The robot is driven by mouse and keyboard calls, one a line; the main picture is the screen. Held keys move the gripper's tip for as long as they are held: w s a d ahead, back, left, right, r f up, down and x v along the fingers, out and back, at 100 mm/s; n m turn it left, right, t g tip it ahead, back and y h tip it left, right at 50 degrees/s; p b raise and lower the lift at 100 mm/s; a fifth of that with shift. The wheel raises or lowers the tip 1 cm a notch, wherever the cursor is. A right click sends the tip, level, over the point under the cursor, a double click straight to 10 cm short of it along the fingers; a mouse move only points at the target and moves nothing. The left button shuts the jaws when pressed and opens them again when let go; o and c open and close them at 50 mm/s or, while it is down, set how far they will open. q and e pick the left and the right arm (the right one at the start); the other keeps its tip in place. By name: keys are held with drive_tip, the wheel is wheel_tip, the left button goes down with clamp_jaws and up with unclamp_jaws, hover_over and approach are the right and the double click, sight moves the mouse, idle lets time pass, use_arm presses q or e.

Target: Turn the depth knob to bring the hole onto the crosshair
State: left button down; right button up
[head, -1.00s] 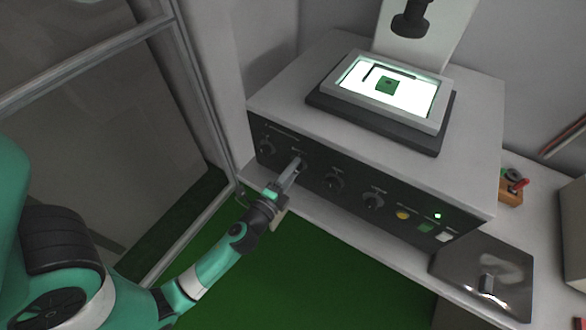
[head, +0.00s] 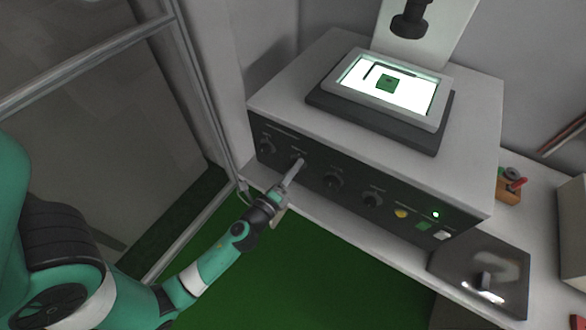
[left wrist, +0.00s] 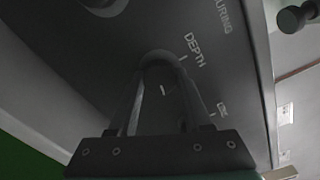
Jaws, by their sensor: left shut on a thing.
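The depth knob (left wrist: 158,88) is a dark round knob beside the printed word DEPTH in the left wrist view. My left gripper (left wrist: 160,66) is shut on it, one finger on each side. In the head view my left gripper (head: 299,164) reaches the second knob from the left on the dark front panel, and its fingers hide most of that knob. A green square sample (head: 387,84) with a dark spot lies on the bright lit window (head: 413,98) on top of the machine. The hole and crosshair are too small to make out. My right gripper is not in view.
More knobs (head: 332,180) sit along the panel, with yellow, green and white buttons (head: 401,213) further right. A dark column (head: 410,22) hangs above the window. A shiny metal plate (head: 482,270) lies at the right. A glass door (head: 95,130) stands at the left.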

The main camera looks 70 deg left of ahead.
use_arm(q)
drive_tip(key=shift+c, duration=1.7)
unclamp_jaws()
drive_tip(key=b+v, duration=0.3)
drive_tip(key=v, duration=0.8)
drive_tip(key=shift+s+d, duration=0.15)
drive_tip(key=shift+s, duration=0.1)
